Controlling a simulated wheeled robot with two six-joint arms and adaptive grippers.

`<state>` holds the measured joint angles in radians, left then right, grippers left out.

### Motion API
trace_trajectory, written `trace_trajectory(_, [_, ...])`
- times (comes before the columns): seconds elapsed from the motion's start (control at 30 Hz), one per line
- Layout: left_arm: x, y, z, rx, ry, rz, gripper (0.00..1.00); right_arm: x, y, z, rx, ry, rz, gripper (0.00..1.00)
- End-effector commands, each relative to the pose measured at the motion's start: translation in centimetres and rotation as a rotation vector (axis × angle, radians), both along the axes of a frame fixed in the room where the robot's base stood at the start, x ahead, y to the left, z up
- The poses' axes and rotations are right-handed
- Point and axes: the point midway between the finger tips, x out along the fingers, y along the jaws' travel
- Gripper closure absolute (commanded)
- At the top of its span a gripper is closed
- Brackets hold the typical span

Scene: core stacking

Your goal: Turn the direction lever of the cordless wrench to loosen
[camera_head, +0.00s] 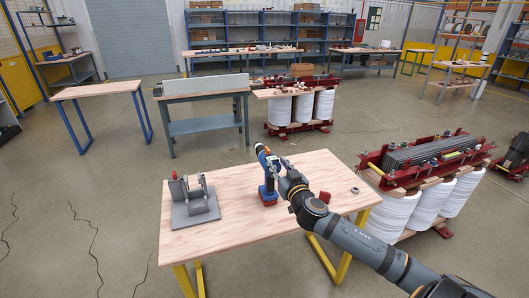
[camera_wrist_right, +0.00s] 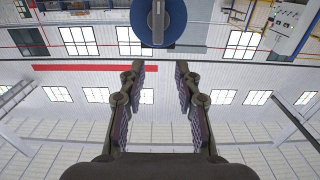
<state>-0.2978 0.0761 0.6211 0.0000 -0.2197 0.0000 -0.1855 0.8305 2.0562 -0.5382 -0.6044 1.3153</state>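The cordless wrench (camera_head: 267,193) stands upright on the wooden table, with a blue body and a red base. In the right wrist view its round blue end with a grey lever-like piece (camera_wrist_right: 158,22) shows at the top, beyond the fingertips. My right gripper (camera_head: 284,164) is at the wrench's upper right, close to its head; I cannot tell from the head view whether they touch. In the right wrist view the right gripper (camera_wrist_right: 160,72) is open, with nothing between its fingers. My left gripper is not in view.
A grey fixture (camera_head: 193,207) with upright plates stands on the table's left part. A small metal nut (camera_head: 355,190) lies at the right. The bare wooden table (camera_head: 235,232) is free in front. Red-framed cores with white coils (camera_head: 400,207) stand right of the table.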

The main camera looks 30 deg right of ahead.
Motion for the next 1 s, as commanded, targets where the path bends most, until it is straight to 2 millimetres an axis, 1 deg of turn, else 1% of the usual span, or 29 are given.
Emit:
trace_trajectory(0.07, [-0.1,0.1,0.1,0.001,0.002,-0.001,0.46,0.6,-0.3,0.0,0.004,0.0,-0.005,0.67])
trace_trajectory(0.17, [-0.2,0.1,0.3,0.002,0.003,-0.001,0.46,2.1,-0.6,0.1,0.01,-0.002,-0.005,0.67])
trace_trajectory(0.3, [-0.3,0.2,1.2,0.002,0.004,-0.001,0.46,5.2,-1.2,0.3,0.011,-0.002,-0.005,0.67])
trace_trajectory(0.4, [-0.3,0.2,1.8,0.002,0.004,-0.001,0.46,7.2,-1.8,0.3,0.007,0.0,-0.004,0.67])
trace_trajectory(0.53, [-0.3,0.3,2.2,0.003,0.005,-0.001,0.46,9.0,-2.2,0.1,0.005,0.002,-0.004,0.67])
trace_trajectory(0.7, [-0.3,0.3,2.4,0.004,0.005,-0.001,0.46,10.0,-2.4,-0.1,0.002,0.004,-0.002,0.67])
trace_trajectory(0.93, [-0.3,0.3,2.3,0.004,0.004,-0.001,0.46,10.0,-2.4,-0.1,0.001,0.004,-0.001,0.67])
trace_trajectory(0.97, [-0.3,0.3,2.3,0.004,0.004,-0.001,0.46,10.0,-2.4,-0.1,0.001,0.004,-0.002,0.7])
trace_trajectory(1.0, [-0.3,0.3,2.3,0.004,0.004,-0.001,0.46,10.0,-2.4,-0.1,0.001,0.004,-0.002,0.75])
